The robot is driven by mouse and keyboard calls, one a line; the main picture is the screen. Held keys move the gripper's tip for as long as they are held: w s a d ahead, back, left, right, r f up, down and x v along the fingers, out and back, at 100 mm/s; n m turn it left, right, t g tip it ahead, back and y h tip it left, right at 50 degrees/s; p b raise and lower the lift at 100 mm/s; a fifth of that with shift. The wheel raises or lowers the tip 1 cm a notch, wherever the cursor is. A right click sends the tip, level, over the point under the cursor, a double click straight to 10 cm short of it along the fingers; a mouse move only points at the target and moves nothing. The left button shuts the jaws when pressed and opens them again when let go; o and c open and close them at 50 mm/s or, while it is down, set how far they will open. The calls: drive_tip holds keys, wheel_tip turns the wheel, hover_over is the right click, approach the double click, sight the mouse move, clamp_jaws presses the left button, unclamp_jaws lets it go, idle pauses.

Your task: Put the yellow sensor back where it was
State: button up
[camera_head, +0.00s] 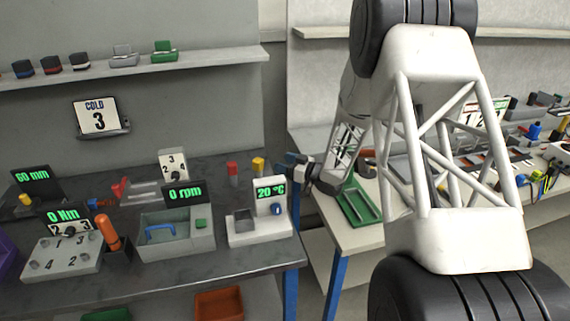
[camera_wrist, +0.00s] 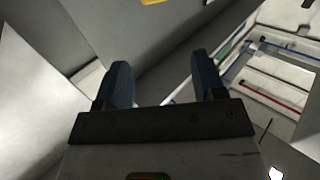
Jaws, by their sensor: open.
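A small yellow-topped block (camera_head: 258,166), which may be the yellow sensor, stands on the dark bench behind the 20 °C station (camera_head: 262,227). Another small yellow piece (camera_head: 25,200) is at the bench's far left, below the 60 mm display; I cannot tell which is the sensor. My gripper (camera_head: 292,161) is close to the right of the yellow-topped block, by the bench's right edge. In the wrist view its two blue fingers (camera_wrist: 162,80) are apart, with nothing between them. A yellow patch (camera_wrist: 152,2) shows at that view's top edge, mostly cut off.
A red block (camera_head: 233,170) stands left of the yellow-topped one. The 0 rpm box (camera_head: 177,238) with a blue handle and the 0 Nm station (camera_head: 62,258) fill the front. A second bench with a green tray (camera_head: 358,205) is right, across a gap.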

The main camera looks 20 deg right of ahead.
wheel_tip(320, 180, up, 10)
drive_tip(key=s+m+t+h, duration=0.1)
drive_tip(key=s+m+h, duration=0.15)
drive_tip(key=h, duration=0.45)
drive_tip(key=s+d+r+m+g+h, duration=0.2)
drive_tip(key=s+r+m+h, duration=0.3)
drive_tip(key=s+r, duration=0.4)
drive_tip(key=s+a+g, duration=0.2)
drive_tip(key=s+g, duration=0.1)
drive_tip(key=s, duration=0.9)
drive_tip(key=s+a+r+m+g, duration=0.1)
drive_tip(key=s+a+g, duration=0.1)
drive_tip(key=s, duration=1.1)
drive_tip(key=s+a+g, duration=0.3)
drive_tip(key=s+g, duration=0.1)
drive_tip(key=s, duration=0.9)
drive_tip(key=shift+s+r+m+h, duration=0.25)
drive_tip(key=shift+r+m+h, duration=0.1)
drive_tip(key=shift+h, duration=0.05)
